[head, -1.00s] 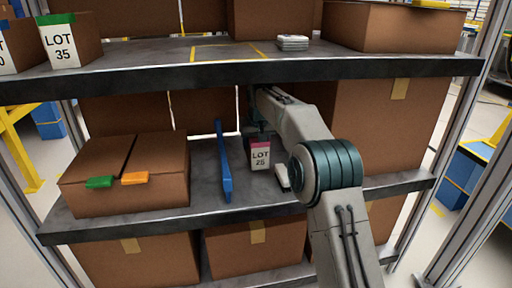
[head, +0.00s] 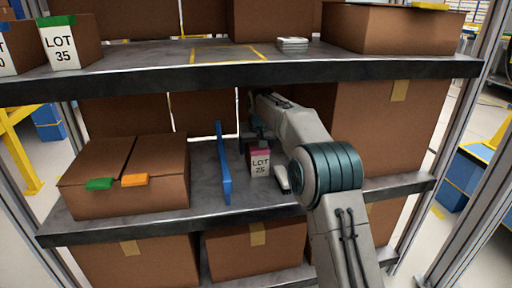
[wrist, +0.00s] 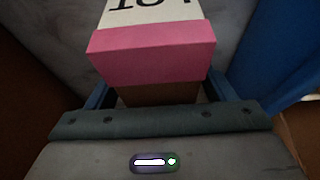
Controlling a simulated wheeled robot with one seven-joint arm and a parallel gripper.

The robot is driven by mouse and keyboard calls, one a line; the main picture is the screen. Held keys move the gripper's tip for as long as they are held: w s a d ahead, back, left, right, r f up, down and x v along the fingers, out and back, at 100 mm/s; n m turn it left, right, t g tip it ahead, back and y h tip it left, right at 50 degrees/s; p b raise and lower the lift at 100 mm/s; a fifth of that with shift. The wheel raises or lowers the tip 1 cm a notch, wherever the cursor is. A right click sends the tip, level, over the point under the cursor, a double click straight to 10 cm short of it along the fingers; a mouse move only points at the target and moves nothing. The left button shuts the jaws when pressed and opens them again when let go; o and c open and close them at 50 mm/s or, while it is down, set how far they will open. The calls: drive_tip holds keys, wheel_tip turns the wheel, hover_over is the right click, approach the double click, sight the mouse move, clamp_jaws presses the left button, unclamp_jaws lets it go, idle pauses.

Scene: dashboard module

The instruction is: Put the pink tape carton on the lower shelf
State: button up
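The pink tape carton (head: 260,163) is a small upright box with a pink top and a white "LOT 25" label. It is just over or on the lower shelf (head: 205,178), between a blue divider and a white item; I cannot tell whether its base touches. My gripper (head: 252,140) reaches in behind the carton in the head view and is partly hidden. In the wrist view the carton (wrist: 150,58) fills the space between my fingers (wrist: 158,92), which flank its brown lower part and appear shut on it.
The blue divider (head: 223,165) stands close to the carton's left. A flat white item (head: 282,180) lies close to its right. A brown box with green and orange tabs (head: 125,180) is farther left. The upper shelf (head: 270,70) overhangs my arm.

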drive_tip(key=shift+r, duration=0.35)
drive_tip(key=v, duration=0.1)
drive_tip(key=p+v, duration=0.1)
drive_tip(key=v, duration=0.1)
drive_tip(key=shift+w, duration=0.25)
drive_tip(key=shift+s+d+r, duration=0.1)
drive_tip(key=shift+s+r, duration=0.1)
drive_tip(key=shift+s, duration=0.25)
drive_tip(key=shift+s+d+r, duration=0.1)
drive_tip(key=shift+s+r, duration=0.05)
drive_tip(key=shift+s, duration=0.3)
drive_tip(key=s+d+f+m+g, duration=0.1)
drive_tip(key=s+d, duration=0.5)
drive_tip(key=s, duration=0.8)
drive_tip(key=s+d+f+m+g+p, duration=0.1)
drive_tip(key=s+d+f, duration=0.2)
drive_tip(key=s+d, duration=0.4)
drive_tip(key=s+d+f+m+g+h, duration=0.1)
drive_tip(key=s+d, duration=0.6)
drive_tip(key=s, duration=1.4)
drive_tip(key=shift+s+d+f, duration=0.2)
drive_tip(key=shift+f, duration=0.55)
